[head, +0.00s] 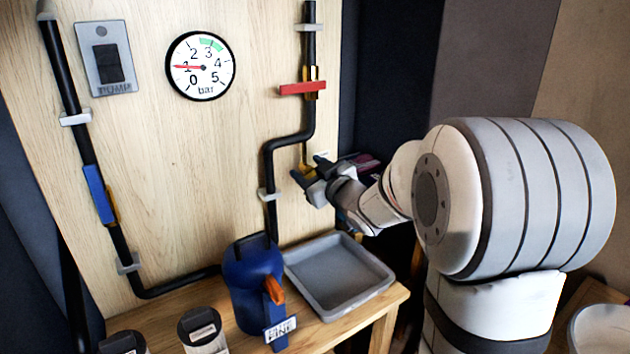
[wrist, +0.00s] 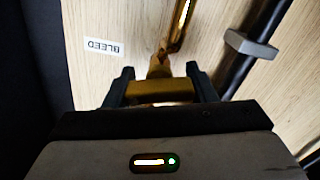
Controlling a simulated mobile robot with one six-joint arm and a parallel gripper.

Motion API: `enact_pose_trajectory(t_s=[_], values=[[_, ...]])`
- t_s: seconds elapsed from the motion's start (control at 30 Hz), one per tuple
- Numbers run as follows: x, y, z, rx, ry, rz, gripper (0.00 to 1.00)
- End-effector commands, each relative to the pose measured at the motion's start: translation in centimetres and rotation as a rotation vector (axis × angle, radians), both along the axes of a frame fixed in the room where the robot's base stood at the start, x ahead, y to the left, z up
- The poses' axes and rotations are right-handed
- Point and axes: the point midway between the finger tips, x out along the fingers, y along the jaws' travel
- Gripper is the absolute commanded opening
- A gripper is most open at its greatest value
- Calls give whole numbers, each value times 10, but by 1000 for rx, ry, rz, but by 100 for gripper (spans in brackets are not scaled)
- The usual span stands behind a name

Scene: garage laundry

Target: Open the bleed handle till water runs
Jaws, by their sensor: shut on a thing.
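The bleed handle (wrist: 160,90) is a yellow-brass piece at the end of a thin brass pipe (wrist: 181,25) in the wrist view. My gripper (wrist: 162,92) is shut on it, with one dark finger on each side. A label reading BLEED (wrist: 103,48) is on the wooden board beside it. In the head view my gripper (head: 308,183) is at the board, right of the black pipe, and largely hides the handle. A grey tray (head: 340,276) stands on the bench below. I see no water running in either view.
A gauge (head: 201,66) reads about 1 bar. A red handle (head: 303,88) sits across the right pipe and a blue handle (head: 99,194) lies along the left pipe.

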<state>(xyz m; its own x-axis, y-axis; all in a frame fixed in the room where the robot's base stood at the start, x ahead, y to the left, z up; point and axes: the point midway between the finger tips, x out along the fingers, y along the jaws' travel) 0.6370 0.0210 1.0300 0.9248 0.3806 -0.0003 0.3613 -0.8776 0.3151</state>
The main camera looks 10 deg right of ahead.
Motion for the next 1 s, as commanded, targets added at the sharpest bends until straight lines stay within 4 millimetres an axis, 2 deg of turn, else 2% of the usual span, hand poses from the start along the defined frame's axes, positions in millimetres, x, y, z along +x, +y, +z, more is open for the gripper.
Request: enact_pose_trajectory(t_s=[0.5,1.0], values=[[0,1,-1,-408,-178,-4,28],[0,2,2,-568,-242,-4,28]])
